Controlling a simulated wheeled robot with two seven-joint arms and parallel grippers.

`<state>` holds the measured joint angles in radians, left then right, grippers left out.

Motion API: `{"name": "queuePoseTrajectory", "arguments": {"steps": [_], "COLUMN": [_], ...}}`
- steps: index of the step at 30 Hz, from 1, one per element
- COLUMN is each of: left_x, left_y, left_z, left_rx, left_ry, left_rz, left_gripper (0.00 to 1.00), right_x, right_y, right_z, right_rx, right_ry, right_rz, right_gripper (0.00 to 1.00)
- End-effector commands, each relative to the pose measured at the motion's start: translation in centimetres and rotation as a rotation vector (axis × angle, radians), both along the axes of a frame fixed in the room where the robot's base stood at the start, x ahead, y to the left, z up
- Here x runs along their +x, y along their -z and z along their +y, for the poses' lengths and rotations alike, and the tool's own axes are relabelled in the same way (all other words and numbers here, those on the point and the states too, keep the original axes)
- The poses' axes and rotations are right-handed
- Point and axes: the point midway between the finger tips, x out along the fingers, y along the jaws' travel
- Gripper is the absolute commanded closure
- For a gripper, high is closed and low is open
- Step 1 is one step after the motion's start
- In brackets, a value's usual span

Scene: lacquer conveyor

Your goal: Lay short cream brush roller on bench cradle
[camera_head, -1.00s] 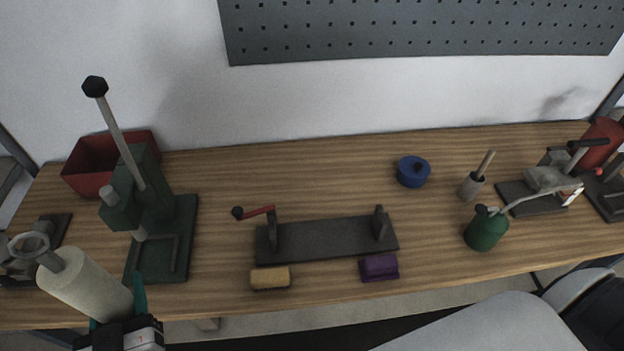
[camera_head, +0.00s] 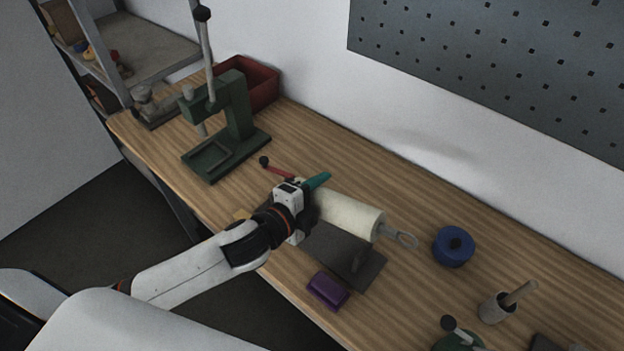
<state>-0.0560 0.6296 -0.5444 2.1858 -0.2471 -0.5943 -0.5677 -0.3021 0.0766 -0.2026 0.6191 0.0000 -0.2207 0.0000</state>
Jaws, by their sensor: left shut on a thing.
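The short cream brush roller (camera_head: 347,214) lies roughly level over the bench cradle (camera_head: 345,252), with its wire loop end pointing right. My left gripper (camera_head: 312,192) is shut on the roller near its left end. The gripper and roller hide the cradle's left support. My right gripper is not in view.
A blue pot (camera_head: 454,246) stands to the right. A green press (camera_head: 222,130) and red bin (camera_head: 247,84) stand at the left.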

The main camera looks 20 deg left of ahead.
Motion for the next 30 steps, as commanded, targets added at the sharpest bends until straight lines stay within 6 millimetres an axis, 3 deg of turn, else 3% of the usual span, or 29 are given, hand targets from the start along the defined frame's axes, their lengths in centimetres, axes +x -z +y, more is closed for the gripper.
{"name": "queuePoseTrajectory", "arguments": {"steps": [2, 6, 14, 30], "left_x": [1.5, 2.4, 2.5, 2.4], "left_y": [0.3, 0.7, 1.8, 6.3], "left_z": [1.8, 3.1, 3.2, 3.2], "left_rx": [0.14, 0.217, 0.22, 0.218], "left_ry": [0.03, 0.046, 0.047, 0.047], "left_rz": [-0.047, -0.075, -0.079, -0.078], "left_gripper": [0.77, 0.77, 0.77, 0.77], "right_x": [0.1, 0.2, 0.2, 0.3], "right_y": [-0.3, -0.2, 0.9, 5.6], "right_z": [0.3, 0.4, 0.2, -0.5], "right_rx": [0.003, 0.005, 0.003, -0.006], "right_ry": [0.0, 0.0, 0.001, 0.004], "right_rz": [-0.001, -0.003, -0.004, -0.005], "right_gripper": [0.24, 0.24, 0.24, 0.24]}}
